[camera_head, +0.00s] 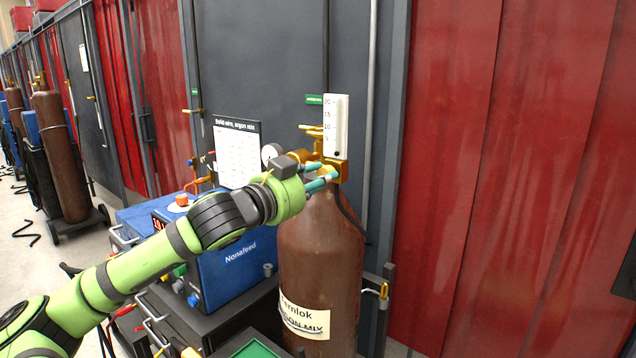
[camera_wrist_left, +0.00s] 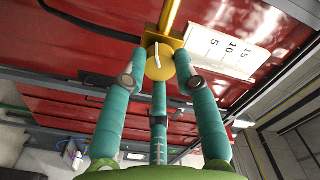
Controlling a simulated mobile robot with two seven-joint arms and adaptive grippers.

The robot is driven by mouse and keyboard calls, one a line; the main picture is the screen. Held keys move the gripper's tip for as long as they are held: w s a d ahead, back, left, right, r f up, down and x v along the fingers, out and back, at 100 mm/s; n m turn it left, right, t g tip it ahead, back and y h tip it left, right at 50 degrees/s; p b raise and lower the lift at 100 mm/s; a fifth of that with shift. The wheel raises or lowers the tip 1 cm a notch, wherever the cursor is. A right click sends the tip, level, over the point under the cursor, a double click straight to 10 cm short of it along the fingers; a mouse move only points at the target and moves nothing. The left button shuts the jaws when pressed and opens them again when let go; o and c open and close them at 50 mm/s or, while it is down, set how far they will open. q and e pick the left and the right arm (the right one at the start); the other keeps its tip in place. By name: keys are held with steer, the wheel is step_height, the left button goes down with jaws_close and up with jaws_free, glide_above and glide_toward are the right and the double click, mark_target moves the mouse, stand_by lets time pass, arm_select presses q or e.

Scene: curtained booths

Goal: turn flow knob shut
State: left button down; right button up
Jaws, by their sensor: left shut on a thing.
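The flow knob (camera_wrist_left: 152,70) is a round brass knob with a white pointer line, under a brass block in the left wrist view. My left gripper (camera_head: 328,178) has teal fingers and is shut on the knob; it also shows in the left wrist view (camera_wrist_left: 160,62), with fingers on either side of the knob and one behind. In the head view the fingers hide most of the knob. The white flow gauge (camera_head: 336,122), marked 5 to 20, stands above it, with a dark ball near its bottom. My right gripper is not in view.
The brown gas cylinder (camera_head: 320,262) stands under the regulator, with a round dial (camera_head: 271,154) at its left. A blue Nonafeed welder (camera_head: 238,268) stands on a cart beside it. Red curtains (camera_head: 500,190) hang at the right.

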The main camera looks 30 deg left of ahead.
arm_select(q)
steer(key=n, duration=0.6)
steer(key=shift+f+b, duration=0.15)
steer(key=shift+b, duration=0.2)
steer(key=shift+f, duration=0.1)
steer(key=c, duration=0.9)
jaws_free()
steer(key=shift+c, duration=0.2)
steer(key=s+a, duration=0.1)
steer(key=s, duration=1.1)
